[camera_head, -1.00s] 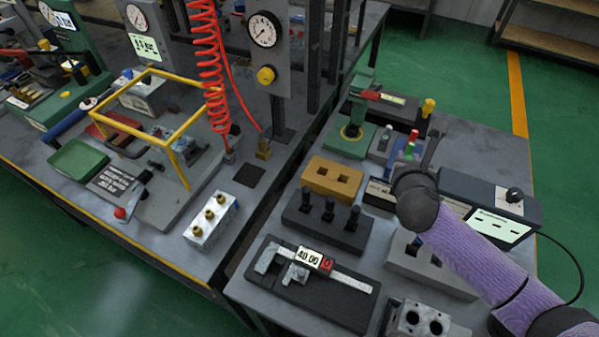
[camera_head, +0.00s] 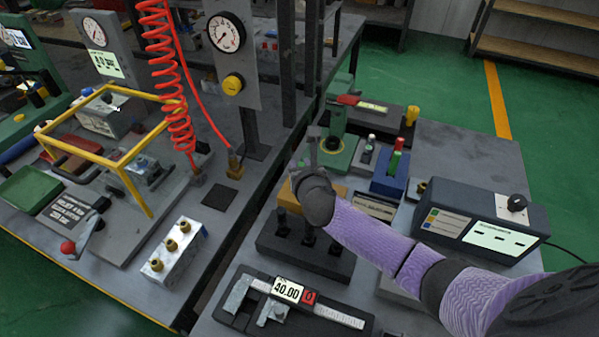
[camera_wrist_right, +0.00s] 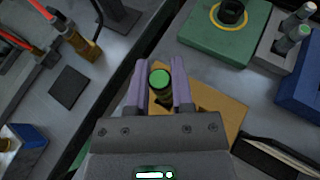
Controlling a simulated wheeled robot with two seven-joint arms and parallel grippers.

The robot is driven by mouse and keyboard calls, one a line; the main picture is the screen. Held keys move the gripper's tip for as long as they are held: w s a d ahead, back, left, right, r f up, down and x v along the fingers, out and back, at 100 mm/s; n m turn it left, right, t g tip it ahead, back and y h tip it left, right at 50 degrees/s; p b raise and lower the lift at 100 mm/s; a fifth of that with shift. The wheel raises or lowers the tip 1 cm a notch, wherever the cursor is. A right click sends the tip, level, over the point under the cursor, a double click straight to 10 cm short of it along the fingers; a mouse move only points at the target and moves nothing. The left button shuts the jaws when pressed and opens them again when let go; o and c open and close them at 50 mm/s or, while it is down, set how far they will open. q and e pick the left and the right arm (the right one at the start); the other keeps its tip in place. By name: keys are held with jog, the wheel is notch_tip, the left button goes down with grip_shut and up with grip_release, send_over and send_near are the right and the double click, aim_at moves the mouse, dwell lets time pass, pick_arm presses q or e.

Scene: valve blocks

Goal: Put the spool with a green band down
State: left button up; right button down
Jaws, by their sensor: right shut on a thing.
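In the right wrist view a small spool with a green top (camera_wrist_right: 160,78) stands between the two fingers of my right gripper (camera_wrist_right: 160,92), which is shut on it. A tan block (camera_wrist_right: 222,117) with holes lies below and partly behind the fingers; I cannot tell whether the spool touches it. In the head view my right gripper (camera_head: 308,160) is over the far left part of the tan block (camera_head: 286,197), and the spool is hidden by the gripper. My left gripper is not in view.
A dark rack with black pegs (camera_head: 277,240) stands in front of the tan block. A green fixture (camera_head: 340,150) is behind it, and a blue block with colored pegs (camera_head: 388,182) is to the right. A caliper tray (camera_head: 240,318) lies nearer.

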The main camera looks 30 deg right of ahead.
jog(key=shift+r, duration=0.15)
jog(key=c, duration=0.5)
grip_release()
jog(key=p+v, duration=0.5)
jog(key=v, duration=0.7)
